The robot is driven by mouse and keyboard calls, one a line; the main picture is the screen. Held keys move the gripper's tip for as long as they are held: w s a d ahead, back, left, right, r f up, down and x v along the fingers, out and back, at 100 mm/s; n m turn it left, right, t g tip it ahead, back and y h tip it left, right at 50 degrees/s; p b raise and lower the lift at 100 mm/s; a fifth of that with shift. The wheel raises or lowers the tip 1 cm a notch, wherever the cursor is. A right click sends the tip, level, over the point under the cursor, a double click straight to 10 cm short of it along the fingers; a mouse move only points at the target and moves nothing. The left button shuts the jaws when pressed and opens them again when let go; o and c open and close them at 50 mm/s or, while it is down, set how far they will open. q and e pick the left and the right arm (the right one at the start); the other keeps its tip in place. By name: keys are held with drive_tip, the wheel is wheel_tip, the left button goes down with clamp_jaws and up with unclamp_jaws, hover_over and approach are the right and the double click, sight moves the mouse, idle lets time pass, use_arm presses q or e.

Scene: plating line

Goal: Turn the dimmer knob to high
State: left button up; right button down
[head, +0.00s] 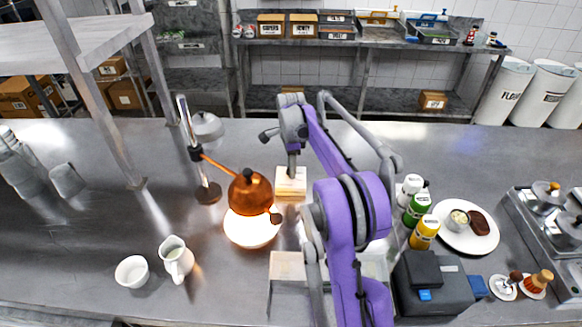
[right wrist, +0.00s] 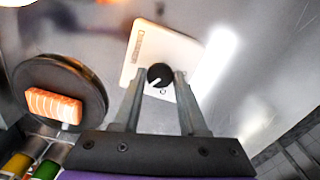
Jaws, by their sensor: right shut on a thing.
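The dimmer is a pale box (head: 291,190) on the steel counter, with a black round knob (right wrist: 159,72) on its face (right wrist: 172,45). The knob's white pointer line slants toward the lower left in the right wrist view, and a small round mark sits just below it. My right gripper (head: 291,172) reaches down over the box. In the right wrist view its two fingers (right wrist: 160,82) stand on either side of the knob, shut on it. In the head view the arm and gripper hide the knob. My left gripper is not in view.
A copper heat lamp (head: 249,190) stands left of the dimmer, glowing over a bright plate (head: 250,232). A white jug (head: 177,262) and bowl (head: 132,271) stand at front left. Squeeze bottles (head: 424,232) and a plate of food (head: 450,242) are right of my arm.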

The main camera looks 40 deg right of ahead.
idle(0.4)
drive_tip(key=shift+c, duration=2.2)
unclamp_jaws()
wheel_tip(320, 180, up, 11)
drive_tip(key=shift+p, duration=0.4)
drive_tip(key=shift+f, duration=0.1)
